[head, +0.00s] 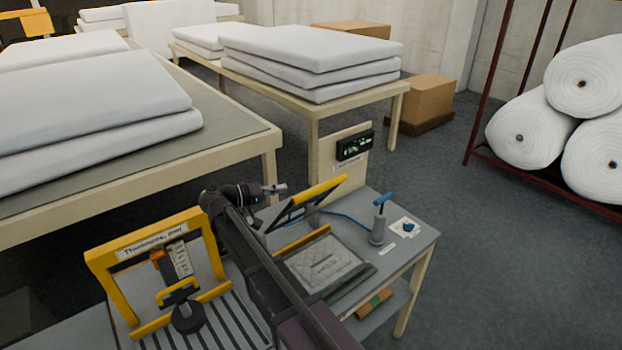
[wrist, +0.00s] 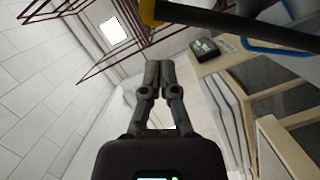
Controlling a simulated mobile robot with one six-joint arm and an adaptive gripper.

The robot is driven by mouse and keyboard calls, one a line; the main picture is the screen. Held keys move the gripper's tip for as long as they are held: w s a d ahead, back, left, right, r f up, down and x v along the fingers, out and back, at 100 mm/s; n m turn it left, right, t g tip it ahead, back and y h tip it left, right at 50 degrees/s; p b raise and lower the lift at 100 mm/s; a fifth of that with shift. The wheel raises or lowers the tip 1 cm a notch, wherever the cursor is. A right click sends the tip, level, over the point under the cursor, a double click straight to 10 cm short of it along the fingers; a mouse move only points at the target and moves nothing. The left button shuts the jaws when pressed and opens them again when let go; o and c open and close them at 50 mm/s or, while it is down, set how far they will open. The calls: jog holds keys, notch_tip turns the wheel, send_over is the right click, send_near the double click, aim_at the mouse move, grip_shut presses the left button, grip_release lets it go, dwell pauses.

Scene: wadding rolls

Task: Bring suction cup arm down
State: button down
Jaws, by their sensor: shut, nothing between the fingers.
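My gripper (head: 274,189) is shut and empty, just left of a raised dark panel with a yellow edge (head: 318,190) on the small grey bench. The panel is tilted up above a flat plate with a clear-wrapped sheet (head: 324,262). I cannot tell for sure whether this panel is the suction cup arm; no cup is clear. A blue hose (head: 345,216) runs from near it to a grey pump with a blue handle (head: 379,222). In the wrist view my closed fingertips (wrist: 159,70) point upward, below a dark bar with a yellow end (wrist: 235,20).
A yellow thickness gauge frame (head: 100,262) stands left of my arm. A table with white wadding slabs (head: 312,48) stands behind. White rolls (head: 585,75) lie on a rack at right. Open floor lies right of the bench.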

jog(key=shift+w+r, duration=0.1)
jog(key=shift+w, duration=0.1)
dwell(0.3)
jog(key=shift+d, duration=0.15)
jog(key=b+x, duration=0.1)
jog(key=x, duration=0.8)
jog(key=shift+d, duration=0.35)
jog(key=shift+w, duration=0.15)
jog(key=shift+d, duration=0.1)
